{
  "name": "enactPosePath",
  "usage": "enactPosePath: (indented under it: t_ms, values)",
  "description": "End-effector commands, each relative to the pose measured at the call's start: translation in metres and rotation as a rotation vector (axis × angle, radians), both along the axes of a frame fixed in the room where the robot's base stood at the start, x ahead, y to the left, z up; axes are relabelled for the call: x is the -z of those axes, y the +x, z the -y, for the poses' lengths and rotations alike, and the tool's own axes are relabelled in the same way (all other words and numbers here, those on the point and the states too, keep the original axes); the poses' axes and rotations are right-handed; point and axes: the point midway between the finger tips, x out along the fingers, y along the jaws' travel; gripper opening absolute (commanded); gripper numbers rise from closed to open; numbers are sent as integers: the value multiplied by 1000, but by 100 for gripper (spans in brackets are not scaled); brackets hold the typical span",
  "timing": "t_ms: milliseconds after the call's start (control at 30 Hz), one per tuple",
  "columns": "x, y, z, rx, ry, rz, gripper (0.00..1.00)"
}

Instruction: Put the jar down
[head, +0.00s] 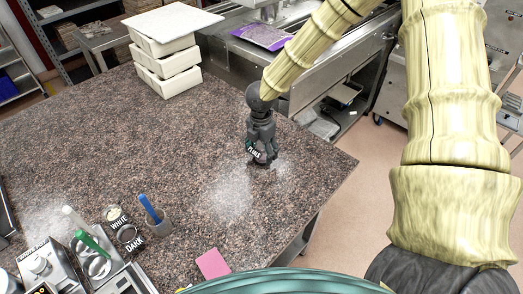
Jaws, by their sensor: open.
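My gripper (262,158) points down close to the granite worktop (180,150), near its right edge beside a patch of white powder. Its jaws are open. A dark patch with small white lettering shows at its fingers; I cannot tell whether it belongs to my gripper or to a jar there. No jar can be made out clearly, and the space between and behind the fingers is largely hidden.
Stacked white moulds or trays (166,60) stand at the back. A pink block (213,264) lies at the front, with a metal machine (45,265) at front left. The worktop's middle is clear.

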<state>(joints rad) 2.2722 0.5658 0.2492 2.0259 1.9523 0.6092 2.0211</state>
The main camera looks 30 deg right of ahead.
Motion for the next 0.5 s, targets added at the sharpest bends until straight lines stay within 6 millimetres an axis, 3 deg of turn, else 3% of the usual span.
enactPosePath:
  t_ms: [233, 500]
  values:
    - [-12, 1, 0, 1, 1, 3, 71]
    - [-47, 2, 0, 1, 1, 4, 71]
